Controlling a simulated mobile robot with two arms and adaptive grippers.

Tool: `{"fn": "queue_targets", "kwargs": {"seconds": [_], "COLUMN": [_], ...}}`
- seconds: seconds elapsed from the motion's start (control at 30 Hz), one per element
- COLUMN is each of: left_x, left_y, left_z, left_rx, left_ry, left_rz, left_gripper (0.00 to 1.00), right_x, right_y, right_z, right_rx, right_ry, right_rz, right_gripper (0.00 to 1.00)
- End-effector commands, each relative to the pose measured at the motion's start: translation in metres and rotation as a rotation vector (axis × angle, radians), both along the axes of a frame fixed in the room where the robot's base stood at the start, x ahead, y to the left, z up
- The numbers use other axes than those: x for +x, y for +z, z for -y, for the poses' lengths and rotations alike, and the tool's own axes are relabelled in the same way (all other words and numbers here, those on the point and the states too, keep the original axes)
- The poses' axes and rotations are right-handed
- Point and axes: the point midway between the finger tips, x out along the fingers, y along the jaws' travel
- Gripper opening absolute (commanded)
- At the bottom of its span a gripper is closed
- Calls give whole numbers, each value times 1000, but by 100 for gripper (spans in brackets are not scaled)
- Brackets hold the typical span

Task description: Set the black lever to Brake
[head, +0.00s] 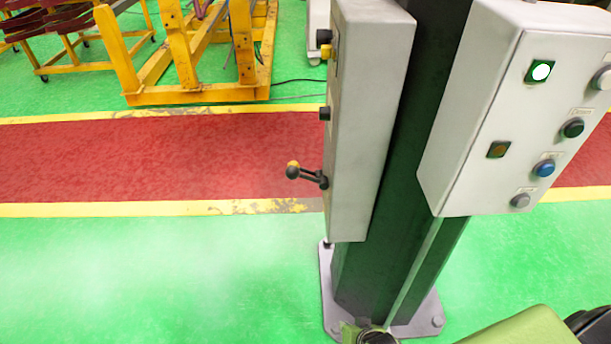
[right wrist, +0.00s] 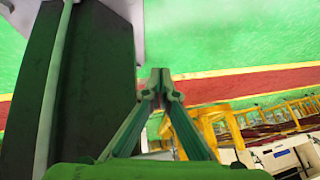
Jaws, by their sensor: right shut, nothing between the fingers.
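The black lever (head: 308,175) sticks out to the left from the lower part of the narrow grey control box (head: 370,110). It ends in a round black knob with a small yellow part on top. Its position label cannot be read from here. My right gripper (head: 352,333) shows only partly at the bottom edge of the head view, in front of the post's base and well below the lever. In the right wrist view my right gripper (right wrist: 160,82) is shut with nothing between the fingertips, and the lever does not show. My left gripper is not in view.
A dark green post (head: 390,240) carries the narrow box and a wider button box (head: 480,110) on the right. Its base plate (head: 430,315) is bolted to the green floor. Floor left of the lever is clear. Yellow frames (head: 190,60) stand behind.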

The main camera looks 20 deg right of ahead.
Motion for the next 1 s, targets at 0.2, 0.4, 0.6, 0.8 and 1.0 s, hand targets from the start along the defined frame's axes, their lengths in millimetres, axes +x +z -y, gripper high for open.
{"fn": "queue_targets", "kwargs": {"seconds": [0.2, 0.4, 0.6, 0.8, 1.0], "left_x": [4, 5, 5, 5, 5], "left_y": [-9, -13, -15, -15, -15], "left_z": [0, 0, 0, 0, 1], "left_rx": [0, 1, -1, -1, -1], "left_ry": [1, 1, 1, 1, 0], "left_rz": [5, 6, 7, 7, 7], "left_gripper": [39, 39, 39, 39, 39], "right_x": [134, 175, 177, 176, 177], "right_y": [180, 334, 413, 426, 426], "right_z": [10, 12, 9, 9, 9], "right_rx": [245, 463, 580, 600, 598], "right_ry": [-232, -328, -350, -352, -351], "right_rz": [330, 550, 650, 666, 667], "right_gripper": [0, 0, 0, 0, 0]}}
